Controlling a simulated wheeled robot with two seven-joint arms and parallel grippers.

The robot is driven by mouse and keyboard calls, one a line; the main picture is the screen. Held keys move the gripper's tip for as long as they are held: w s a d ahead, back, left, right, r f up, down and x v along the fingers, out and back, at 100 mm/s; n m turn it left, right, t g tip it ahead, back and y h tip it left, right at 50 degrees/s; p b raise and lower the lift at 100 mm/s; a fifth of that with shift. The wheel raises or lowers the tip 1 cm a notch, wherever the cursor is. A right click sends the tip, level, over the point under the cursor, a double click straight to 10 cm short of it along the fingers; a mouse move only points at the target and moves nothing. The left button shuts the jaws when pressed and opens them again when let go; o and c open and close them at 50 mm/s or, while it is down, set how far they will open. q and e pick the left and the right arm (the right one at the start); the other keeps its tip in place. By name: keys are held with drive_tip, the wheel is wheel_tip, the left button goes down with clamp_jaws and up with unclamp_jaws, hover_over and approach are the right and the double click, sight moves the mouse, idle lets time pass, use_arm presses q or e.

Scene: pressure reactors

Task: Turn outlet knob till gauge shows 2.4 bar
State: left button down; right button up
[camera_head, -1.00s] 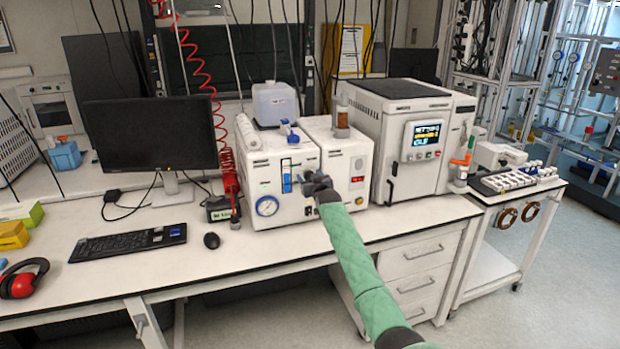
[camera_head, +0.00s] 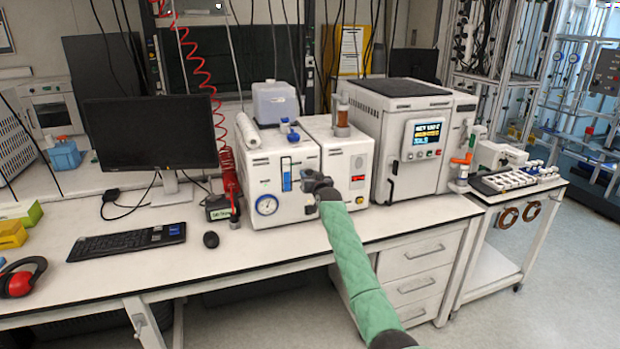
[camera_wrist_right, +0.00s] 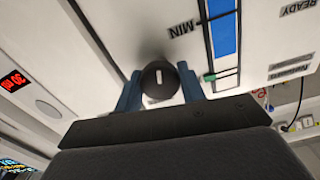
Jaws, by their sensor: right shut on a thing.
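The black outlet knob (camera_wrist_right: 159,82) with a white mark sits on the white front of the reactor unit (camera_head: 283,205). In the right wrist view it lies between the two blue fingers of my right gripper (camera_wrist_right: 159,92), which is shut on it. In the head view my right gripper (camera_head: 314,188) reaches the front of the unit and hides the knob. The round gauge (camera_head: 267,205) with a blue rim is at the unit's lower left; its needle is too small to read. My left gripper is not in view.
A blue level column (camera_wrist_right: 222,30) marked MIN is close to my right gripper. A second white unit with a red display (camera_head: 357,178) stands directly right. A monitor (camera_head: 150,133), keyboard (camera_head: 128,242) and mouse (camera_head: 211,240) are left.

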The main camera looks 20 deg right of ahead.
drive_tip(key=o, duration=1)
drive_tip(key=shift+c, duration=0.2)
use_arm(q)
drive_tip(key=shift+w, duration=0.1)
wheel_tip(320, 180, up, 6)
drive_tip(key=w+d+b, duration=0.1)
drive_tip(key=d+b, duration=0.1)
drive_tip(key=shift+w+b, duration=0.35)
drive_tip(key=shift+b, duration=0.05)
use_arm(e)
drive_tip(key=s, duration=0.7)
drive_tip(key=shift+s+d, duration=0.15)
drive_tip(key=shift+s, duration=0.25)
